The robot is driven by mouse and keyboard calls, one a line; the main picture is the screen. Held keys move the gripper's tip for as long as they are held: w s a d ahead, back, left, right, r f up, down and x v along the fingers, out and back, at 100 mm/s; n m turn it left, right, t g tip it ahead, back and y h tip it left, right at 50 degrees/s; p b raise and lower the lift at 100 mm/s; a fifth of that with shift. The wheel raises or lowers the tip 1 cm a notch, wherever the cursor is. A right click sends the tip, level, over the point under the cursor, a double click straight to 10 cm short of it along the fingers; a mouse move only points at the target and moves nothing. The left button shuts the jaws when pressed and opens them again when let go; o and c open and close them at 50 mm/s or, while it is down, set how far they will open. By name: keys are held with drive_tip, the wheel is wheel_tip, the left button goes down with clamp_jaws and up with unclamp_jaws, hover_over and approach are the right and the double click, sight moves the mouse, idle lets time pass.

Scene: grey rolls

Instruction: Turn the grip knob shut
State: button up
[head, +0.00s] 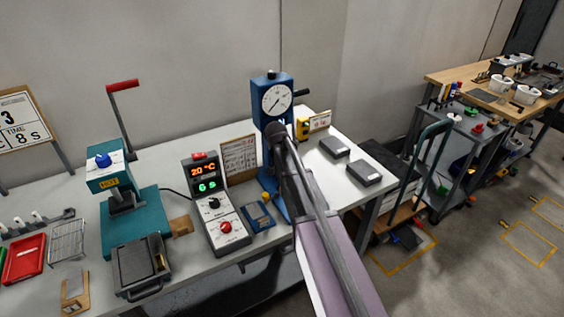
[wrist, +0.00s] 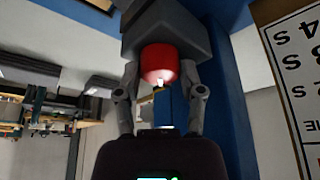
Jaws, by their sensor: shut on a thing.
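The grip knob (wrist: 158,62) is red and sits under a grey block (wrist: 163,30) in the wrist view. My gripper (wrist: 160,78) has one finger on each side of the knob and is shut on it. The block is in front of a blue column (wrist: 222,75). In the head view, the blue stand (head: 258,118) with a round white dial (head: 277,98) rises at the back of the bench. My arm reaches to it and hides the knob and my gripper there.
The grey bench (head: 165,163) also bears a teal press (head: 130,215), a control box (head: 213,205) with lit displays, and a red tray (head: 24,258) at left. Two dark grey blocks (head: 364,173) lie right of the stand. A printed card (wrist: 295,75) is close at right in the wrist view.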

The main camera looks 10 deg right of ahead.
idle(0.4)
drive_tip(key=o, duration=1.2)
drive_tip(key=shift+c, duration=0.2)
drive_tip(key=shift+n, duration=0.4)
